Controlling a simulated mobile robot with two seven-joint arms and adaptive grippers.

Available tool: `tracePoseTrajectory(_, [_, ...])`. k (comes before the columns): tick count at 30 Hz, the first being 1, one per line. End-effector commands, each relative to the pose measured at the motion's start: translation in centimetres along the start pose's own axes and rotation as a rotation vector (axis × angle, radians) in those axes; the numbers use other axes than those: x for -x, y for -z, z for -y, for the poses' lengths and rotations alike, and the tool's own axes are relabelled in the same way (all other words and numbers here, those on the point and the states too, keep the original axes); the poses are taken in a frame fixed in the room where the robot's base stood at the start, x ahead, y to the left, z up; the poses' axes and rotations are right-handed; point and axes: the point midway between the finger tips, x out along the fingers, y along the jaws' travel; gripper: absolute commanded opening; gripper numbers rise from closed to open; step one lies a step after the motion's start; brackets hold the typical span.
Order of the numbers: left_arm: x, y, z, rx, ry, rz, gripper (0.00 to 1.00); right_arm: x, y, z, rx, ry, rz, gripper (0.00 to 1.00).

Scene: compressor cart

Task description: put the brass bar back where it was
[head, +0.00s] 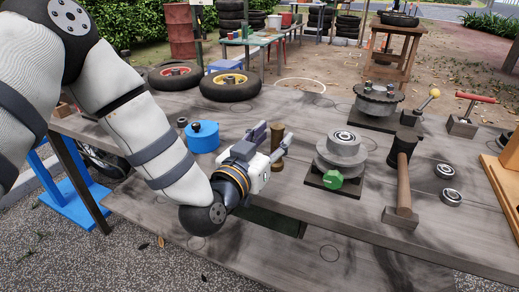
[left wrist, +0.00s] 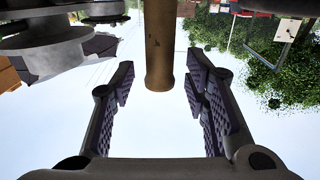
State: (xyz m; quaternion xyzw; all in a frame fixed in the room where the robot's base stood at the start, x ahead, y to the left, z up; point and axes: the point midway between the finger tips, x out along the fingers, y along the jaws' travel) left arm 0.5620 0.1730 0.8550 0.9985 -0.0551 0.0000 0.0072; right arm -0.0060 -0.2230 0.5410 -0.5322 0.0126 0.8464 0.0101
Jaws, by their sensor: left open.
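My left gripper (head: 267,133) is open and reaches toward the bar from the left and front. In the left wrist view, the bar (left wrist: 159,45) hangs from the top edge of the picture, between the two spread purple-padded fingers of the gripper (left wrist: 160,80), with a visible gap on each side. I cannot tell how deep between the fingers the bar sits. My right gripper is not in view.
A blue can (head: 203,137) stands left of my gripper. A grey stepped pulley (head: 340,150) with a green nut (head: 333,180) stands right of the bar. A hammer (head: 402,185) and two bearings lie farther right. Faint circles mark the table.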

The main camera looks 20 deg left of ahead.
Motion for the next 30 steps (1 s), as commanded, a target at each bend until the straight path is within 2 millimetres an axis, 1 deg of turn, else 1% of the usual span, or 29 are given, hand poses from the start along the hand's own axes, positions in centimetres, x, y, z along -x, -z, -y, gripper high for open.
tracePoseTrajectory(1, [1.2, 0.1, 0.0, 0.001, -0.001, 0.002, 0.42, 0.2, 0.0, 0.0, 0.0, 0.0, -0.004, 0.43])
tracePoseTrajectory(6, [5.8, 0.0, 0.0, -0.001, -0.002, 0.004, 0.42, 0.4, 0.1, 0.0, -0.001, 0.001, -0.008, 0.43])
tracePoseTrajectory(9, [7.7, -0.1, 0.0, -0.001, -0.001, 0.003, 0.42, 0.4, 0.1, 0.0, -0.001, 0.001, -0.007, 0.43])
tracePoseTrajectory(12, [8.9, -0.1, 0.0, 0.0, -0.001, 0.002, 0.42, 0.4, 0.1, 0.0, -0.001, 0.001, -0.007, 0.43])
tracePoseTrajectory(17, [9.4, 0.0, 0.0, 0.0, 0.0, 0.001, 0.42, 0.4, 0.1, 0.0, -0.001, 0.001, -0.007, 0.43])
tracePoseTrajectory(18, [9.5, -0.5, -0.1, 0.001, -0.004, 0.016, 0.42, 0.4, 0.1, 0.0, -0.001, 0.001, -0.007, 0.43])
tracePoseTrajectory(19, [9.7, -1.4, -0.2, 0.002, -0.01, 0.045, 0.42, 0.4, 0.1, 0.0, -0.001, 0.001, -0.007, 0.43])
tracePoseTrajectory(20, [10.1, -2.9, -0.4, 0.004, -0.019, 0.091, 0.42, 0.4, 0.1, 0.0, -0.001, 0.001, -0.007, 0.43])
tracePoseTrajectory(22, [12.0, -8.4, -1.2, 0.017, -0.051, 0.274, 0.42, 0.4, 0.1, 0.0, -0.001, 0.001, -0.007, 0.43])
tracePoseTrajectory(23, [13.4, -11.4, -1.5, 0.025, -0.066, 0.38, 0.42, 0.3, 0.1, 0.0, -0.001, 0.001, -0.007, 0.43])
tracePoseTrajectory(24, [16.1, -15.7, -2.0, 0.04, -0.082, 0.537, 0.42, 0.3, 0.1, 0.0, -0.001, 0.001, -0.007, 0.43])
tracePoseTrajectory(26, [21.4, -21.7, -2.4, 0.065, -0.094, 0.787, 0.42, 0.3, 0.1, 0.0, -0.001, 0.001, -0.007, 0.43])
tracePoseTrajectory(27, [25.6, -25.0, -2.5, 0.082, -0.092, 0.955, 0.42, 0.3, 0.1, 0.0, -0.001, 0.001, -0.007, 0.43])
tracePoseTrajectory(28, [28.9, -27.1, -2.6, 0.094, -0.086, 1.081, 0.42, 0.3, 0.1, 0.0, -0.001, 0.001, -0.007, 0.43])
tracePoseTrajectory(29, [32.4, -28.9, -2.5, 0.104, -0.075, 1.203, 0.42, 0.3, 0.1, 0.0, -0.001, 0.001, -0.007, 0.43])
tracePoseTrajectory(30, [36.9, -30.5, -2.4, 0.116, -0.056, 1.356, 0.42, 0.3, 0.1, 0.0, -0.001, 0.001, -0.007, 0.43])
